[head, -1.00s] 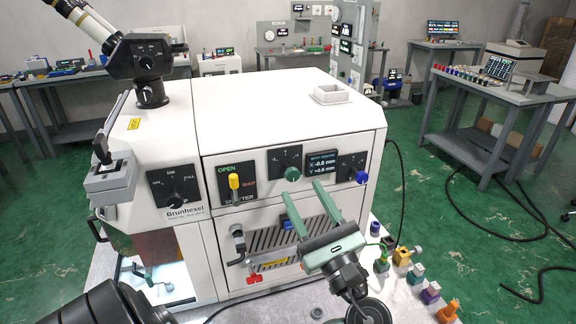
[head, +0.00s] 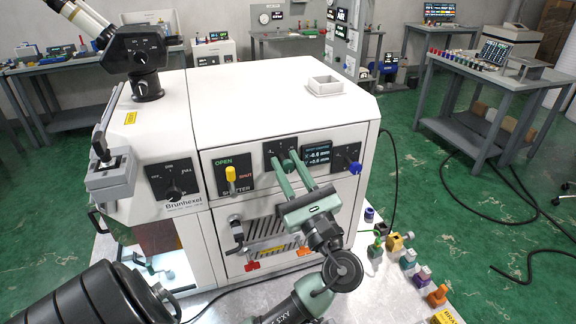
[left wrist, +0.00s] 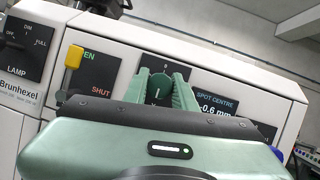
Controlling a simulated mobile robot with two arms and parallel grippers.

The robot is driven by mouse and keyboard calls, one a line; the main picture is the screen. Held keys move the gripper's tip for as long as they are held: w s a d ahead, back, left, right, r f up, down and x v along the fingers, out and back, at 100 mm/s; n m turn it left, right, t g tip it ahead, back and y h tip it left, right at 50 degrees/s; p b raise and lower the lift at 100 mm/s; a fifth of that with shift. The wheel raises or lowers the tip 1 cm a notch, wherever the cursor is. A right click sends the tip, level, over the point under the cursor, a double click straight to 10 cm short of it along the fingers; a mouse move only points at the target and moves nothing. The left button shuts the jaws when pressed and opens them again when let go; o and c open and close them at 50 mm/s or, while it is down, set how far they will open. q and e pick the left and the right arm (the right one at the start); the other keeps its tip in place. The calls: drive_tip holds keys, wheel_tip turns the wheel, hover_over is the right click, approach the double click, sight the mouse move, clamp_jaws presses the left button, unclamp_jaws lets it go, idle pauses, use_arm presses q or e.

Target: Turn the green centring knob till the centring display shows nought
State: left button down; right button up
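The green centring knob (left wrist: 158,88) shows between my left gripper's fingers in the left wrist view, with a pale mark on its face. In the head view the fingers largely hide it. My left gripper (head: 286,160) has its two green fingers on either side of the knob, close together, and appears shut on it. The centring display (head: 317,154), just right of the knob, reads about X -0.6 mm and Y +0.6 mm; the small digits are hard to read. In the left wrist view the display (left wrist: 217,108) shows -0.6 mm, partly hidden. My right gripper is out of view.
A blue knob (head: 355,168) sits right of the display. The yellow shutter lever (head: 231,174) is to the left, beside OPEN. A lamp dial (head: 173,190) is further left. Several small coloured parts, including an orange one (head: 438,295), stand on the bench at right.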

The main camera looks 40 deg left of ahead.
use_arm(q)
drive_tip(key=n+g+b, duration=0.2)
drive_tip(key=n+b, duration=0.1)
drive_tip(key=n, duration=0.1)
drive_tip(key=shift+f, duration=0.2)
drive_tip(key=shift+r+n+g+b, duration=0.1)
drive_tip(key=shift+n+g+b, duration=0.55)
drive_tip(key=shift+n, duration=0.65)
drive_tip(key=shift+n+g+b, duration=0.55)
drive_tip(key=shift+n+b, duration=0.05)
drive_tip(key=shift+n, duration=0.7)
drive_tip(key=shift+r+n, duration=0.1)
drive_tip(key=shift+n, duration=0.2)
drive_tip(key=c, duration=1.1)
unclamp_jaws()
drive_tip(key=shift+h, duration=0.3)
drive_tip(key=shift+c, duration=0.2)
